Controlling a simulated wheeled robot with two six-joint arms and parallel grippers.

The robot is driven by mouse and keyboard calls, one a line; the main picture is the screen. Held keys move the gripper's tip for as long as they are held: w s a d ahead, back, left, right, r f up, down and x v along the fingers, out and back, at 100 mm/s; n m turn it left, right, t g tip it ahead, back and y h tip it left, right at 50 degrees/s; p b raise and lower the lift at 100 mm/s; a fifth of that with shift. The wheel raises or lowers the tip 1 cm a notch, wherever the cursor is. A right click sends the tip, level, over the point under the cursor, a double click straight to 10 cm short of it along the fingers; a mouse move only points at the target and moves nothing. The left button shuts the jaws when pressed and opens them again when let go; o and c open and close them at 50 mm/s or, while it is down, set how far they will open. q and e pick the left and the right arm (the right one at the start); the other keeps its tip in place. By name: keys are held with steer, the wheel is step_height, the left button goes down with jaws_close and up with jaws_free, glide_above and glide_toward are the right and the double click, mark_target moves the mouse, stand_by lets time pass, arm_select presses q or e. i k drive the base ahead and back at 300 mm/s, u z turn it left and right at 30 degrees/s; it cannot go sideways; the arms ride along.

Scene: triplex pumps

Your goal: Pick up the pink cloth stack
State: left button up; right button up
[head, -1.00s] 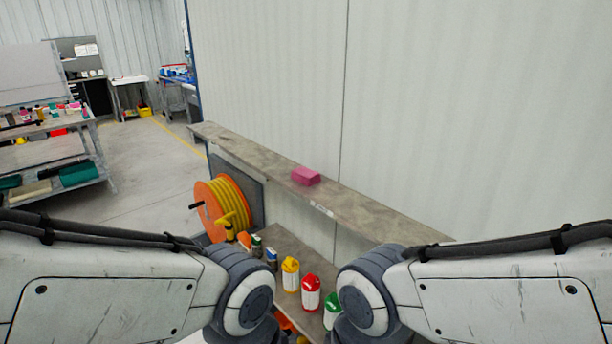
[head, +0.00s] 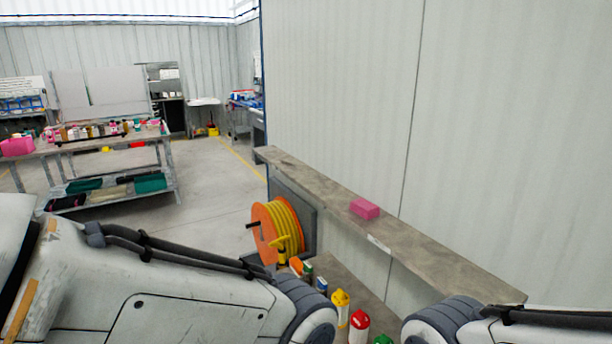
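A pink cloth stack (head: 365,209) lies on the long narrow shelf (head: 440,258) along the wall, right of the picture's middle. It looks like a small folded block and nothing touches it. My two arms come in low from the left and right, below the shelf in the picture. Both grippers are out of the frame, so their state and distance to the stack do not show.
Bottles, one yellow-topped (head: 340,306) and one red (head: 359,326), stand on a lower surface. A workbench (head: 100,141) at left holds another pink item (head: 17,146). The floor between is clear.

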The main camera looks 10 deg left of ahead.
mark_target(366, 209)
steer(key=z, duration=0.15)
steer(key=k, duration=0.3)
steer(key=u, duration=1.2)
steer(key=i, duration=1.4)
steer(key=z, duration=0.5)
steer(key=i, duration=0.7)
steer(key=z, duration=0.5)
